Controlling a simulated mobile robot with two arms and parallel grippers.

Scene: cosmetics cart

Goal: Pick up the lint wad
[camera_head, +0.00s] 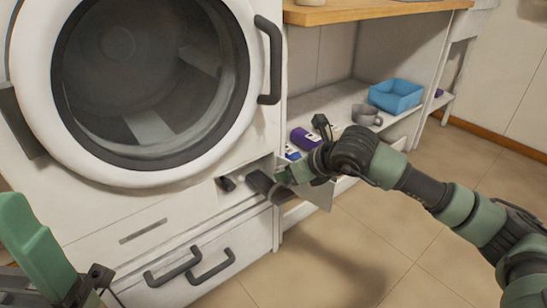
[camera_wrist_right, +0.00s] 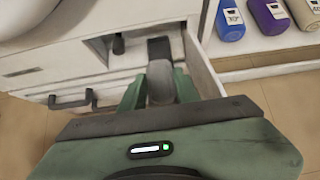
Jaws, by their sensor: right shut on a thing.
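My right gripper (camera_head: 282,182) is at the small open compartment low on the front of the white washing machine (camera_head: 250,150). In the right wrist view, its green fingers (camera_wrist_right: 160,95) are shut on a grey, roughly cylindrical thing, which I take to be the lint wad (camera_wrist_right: 160,80). Its far end is darker and lies within the compartment opening. In the head view a dark grey end (camera_head: 261,184) sticks out beyond the fingers. A green part of my left arm (camera_head: 35,245) shows at the lower left; its jaw opening cannot be made out.
A small dark knob (camera_head: 227,184) sits left of the held thing. Below is a drawer with dark handles (camera_head: 210,266). The tiled floor (camera_head: 380,240) is clear.

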